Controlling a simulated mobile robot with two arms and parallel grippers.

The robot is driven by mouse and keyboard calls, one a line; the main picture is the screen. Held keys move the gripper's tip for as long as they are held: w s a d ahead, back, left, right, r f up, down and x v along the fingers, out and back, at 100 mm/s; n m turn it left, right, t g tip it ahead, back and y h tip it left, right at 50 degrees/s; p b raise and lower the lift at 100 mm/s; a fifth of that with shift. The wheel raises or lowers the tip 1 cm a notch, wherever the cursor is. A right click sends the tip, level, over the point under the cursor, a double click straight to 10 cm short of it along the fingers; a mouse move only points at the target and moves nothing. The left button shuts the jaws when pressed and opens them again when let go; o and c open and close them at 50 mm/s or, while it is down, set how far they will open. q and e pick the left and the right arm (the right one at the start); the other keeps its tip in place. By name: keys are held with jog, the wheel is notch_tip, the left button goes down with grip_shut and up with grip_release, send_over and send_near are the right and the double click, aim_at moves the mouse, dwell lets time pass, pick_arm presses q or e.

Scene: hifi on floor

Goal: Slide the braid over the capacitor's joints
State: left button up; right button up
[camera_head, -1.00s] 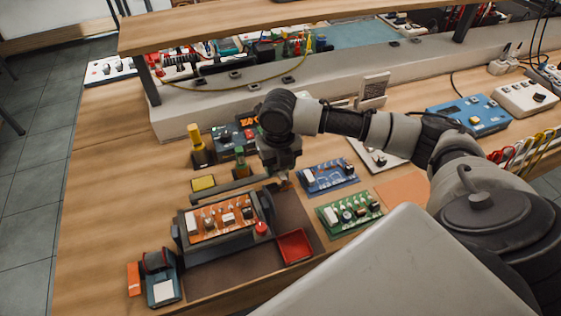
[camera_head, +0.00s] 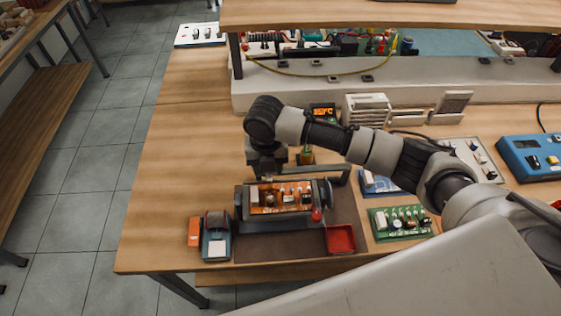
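An orange circuit board (camera_head: 282,198) with several components sits in a dark board holder (camera_head: 243,215) on the brown mat (camera_head: 290,247). Which part is the capacitor is too small to tell. My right gripper (camera_head: 268,178) points down at the back left edge of the board, just above or behind it. Its fingertips are small and dark, so I cannot tell if they are open or hold braid. A small blue and orange dispenser with a dark spool (camera_head: 216,222), perhaps the braid, stands left of the holder. My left gripper is not in view.
A red tray (camera_head: 340,240) lies right of the holder, and a green board (camera_head: 399,222) beyond it. A blue board (camera_head: 376,184) is partly hidden by my arm. The table's left side is clear.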

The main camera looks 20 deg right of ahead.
jog(key=shift+w+a+r, duration=0.1)
jog(key=o, duration=1)
jog(key=shift+o, duration=1.3)
jog(key=shift+a, duration=0.1)
notch_tip(320, 180, up, 11)
jog(key=shift+f+b, duration=0.1)
jog(key=shift+b, duration=0.7)
